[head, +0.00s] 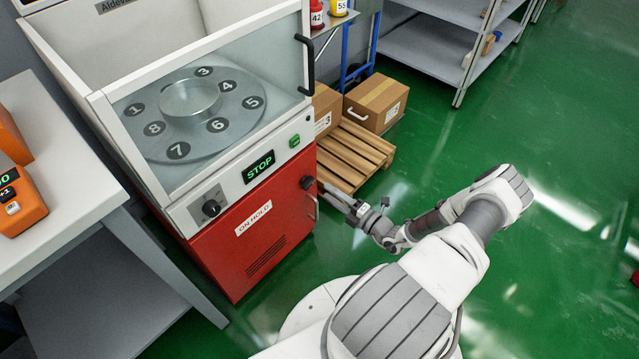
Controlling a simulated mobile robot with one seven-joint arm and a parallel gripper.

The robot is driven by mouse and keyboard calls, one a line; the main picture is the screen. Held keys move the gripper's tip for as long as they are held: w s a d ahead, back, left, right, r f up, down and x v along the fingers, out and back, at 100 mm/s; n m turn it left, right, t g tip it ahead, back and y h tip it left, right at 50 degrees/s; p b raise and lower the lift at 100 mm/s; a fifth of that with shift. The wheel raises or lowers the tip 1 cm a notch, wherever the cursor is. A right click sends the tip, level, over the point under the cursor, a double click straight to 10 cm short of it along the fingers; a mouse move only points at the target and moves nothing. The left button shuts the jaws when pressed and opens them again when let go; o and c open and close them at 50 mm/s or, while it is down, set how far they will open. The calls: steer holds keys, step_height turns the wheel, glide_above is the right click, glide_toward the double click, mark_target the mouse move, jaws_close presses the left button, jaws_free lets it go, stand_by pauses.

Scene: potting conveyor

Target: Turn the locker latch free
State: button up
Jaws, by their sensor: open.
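A red locker (262,225) forms the lower front of the white machine, with an "ON HOLD" label on its door. A small dark round knob (307,183), which looks like the latch, sits near the door's upper right corner. A pale curved handle (313,207) is just below it. The door looks shut. My gripper (326,188) is open, with its fingertips just right of the knob and pointing at it. From this view I cannot tell whether the fingers touch the knob.
Above the locker are a lit "STOP" display (258,167), a black dial (211,208) and a glass-fronted chamber with a numbered turntable (188,105). A wooden pallet (352,158) with cardboard boxes (377,102) stands behind my gripper. A grey bench (75,190) is at left. Green floor at right is open.

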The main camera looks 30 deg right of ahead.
steer(key=p+v, duration=0.1)
steer(key=v, duration=1)
steer(key=shift+o, duration=0.3)
steer(key=shift+a, duration=0.1)
